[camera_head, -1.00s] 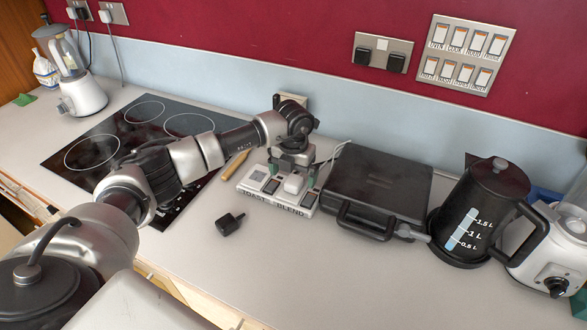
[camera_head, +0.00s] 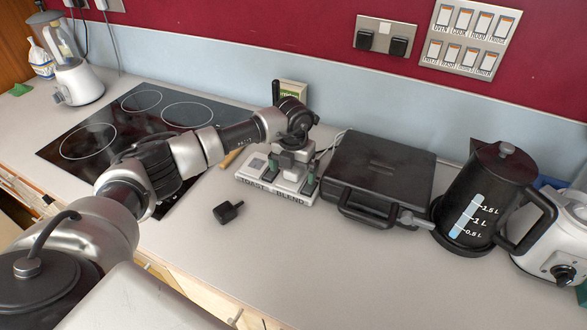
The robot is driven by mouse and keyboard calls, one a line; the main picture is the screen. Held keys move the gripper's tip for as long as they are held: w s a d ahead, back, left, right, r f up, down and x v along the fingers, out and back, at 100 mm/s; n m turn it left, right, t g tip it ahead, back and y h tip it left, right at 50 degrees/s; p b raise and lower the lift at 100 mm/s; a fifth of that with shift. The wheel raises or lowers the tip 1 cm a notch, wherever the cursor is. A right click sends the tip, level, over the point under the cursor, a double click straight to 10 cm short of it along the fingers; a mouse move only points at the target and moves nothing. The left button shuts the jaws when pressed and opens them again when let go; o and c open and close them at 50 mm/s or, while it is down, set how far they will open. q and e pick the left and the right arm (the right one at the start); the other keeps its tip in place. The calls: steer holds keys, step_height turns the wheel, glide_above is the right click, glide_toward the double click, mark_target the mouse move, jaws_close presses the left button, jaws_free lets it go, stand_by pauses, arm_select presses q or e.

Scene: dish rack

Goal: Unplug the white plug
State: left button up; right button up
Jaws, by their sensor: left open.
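The white plug (camera_head: 291,174) sits in the BLEND side of a white socket strip (camera_head: 245,184) marked TOAST and BLEND. My left gripper (camera_head: 292,175) comes down from above over the strip. Its green-tipped fingers are open, one on each side of the white plug. The gripper body hides the plug's upper part, and I cannot tell whether the fingers touch it. A black plug (camera_head: 228,211) lies loose on the counter in front of the strip. My right gripper is not in view.
A black appliance (camera_head: 385,165) with a handle stands close to the right of the strip, then a black kettle (camera_head: 487,195) and a white blender base (camera_head: 560,235). A black hob (camera_head: 110,135) lies to the left under my arm.

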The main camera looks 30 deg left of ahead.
mark_target(294, 168)
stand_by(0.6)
arm_select(q)
steer(key=c, duration=1.8)
steer(key=shift+o, duration=0.2)
steer(key=shift+r+p, duration=1.95)
steer(key=shift+r, duration=1.1)
